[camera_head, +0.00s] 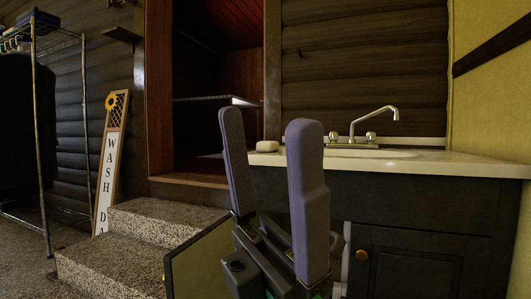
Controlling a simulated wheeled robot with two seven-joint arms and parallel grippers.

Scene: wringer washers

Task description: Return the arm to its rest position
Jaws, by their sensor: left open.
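My left gripper (268,122) is in the lower middle of the head view, with its two grey padded fingers pointing up. My right gripper is not in view.
A counter (455,166) with a sink and a chrome faucet (372,122) spans the right, above a dark cabinet (405,262). A pale soap-like object (267,146) sits on it. Stone steps (125,262), a sign (110,160) and a metal rack (40,150) stand left.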

